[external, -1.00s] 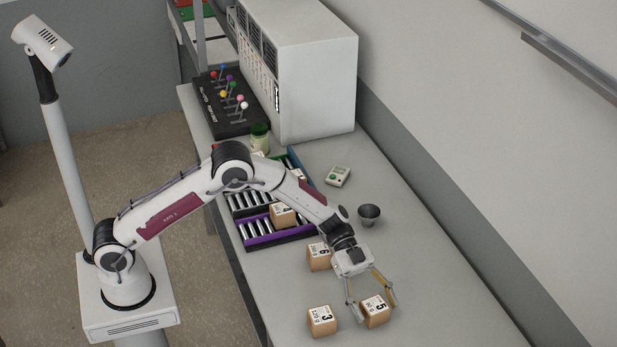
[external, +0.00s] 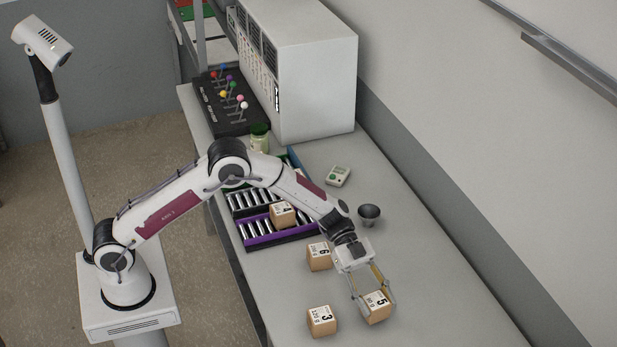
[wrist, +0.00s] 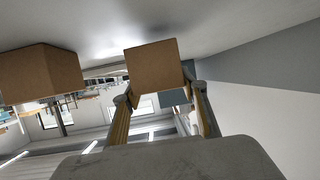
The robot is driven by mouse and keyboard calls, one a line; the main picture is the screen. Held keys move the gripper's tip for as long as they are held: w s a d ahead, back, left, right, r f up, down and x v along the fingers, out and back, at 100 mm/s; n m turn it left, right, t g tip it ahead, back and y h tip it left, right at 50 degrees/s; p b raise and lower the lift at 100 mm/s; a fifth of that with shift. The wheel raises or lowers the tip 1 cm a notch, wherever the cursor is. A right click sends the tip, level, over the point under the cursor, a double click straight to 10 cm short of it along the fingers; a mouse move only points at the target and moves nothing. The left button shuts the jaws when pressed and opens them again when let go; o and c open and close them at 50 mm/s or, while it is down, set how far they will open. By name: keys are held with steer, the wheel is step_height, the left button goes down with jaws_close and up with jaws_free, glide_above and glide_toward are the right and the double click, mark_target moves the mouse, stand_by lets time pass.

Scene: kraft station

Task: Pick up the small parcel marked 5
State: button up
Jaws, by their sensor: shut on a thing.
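The small parcel marked 5 (external: 377,305) is a brown cardboard cube with a white label on top, at the front right of the bench in the external view. My gripper (external: 375,302) is shut on it, one finger on each side. I cannot tell whether the parcel is touching the bench or just clear of it. In the wrist view a plain brown parcel (wrist: 155,63) sits between the fingertips (wrist: 160,95) of my gripper. Its label does not show there.
The parcel marked 3 (external: 322,320) stands to the left and the parcel marked 6 (external: 319,256) stands behind. Another parcel (external: 283,214) rests on a purple-edged roller rack (external: 262,240). A dark metal cup (external: 369,214) stands further back. The right side of the bench is clear.

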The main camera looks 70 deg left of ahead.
mark_target(376, 300)
step_height(376, 300, up, 8)
steer(key=shift+r, duration=0.1)
stand_by(0.4)
stand_by(0.5)
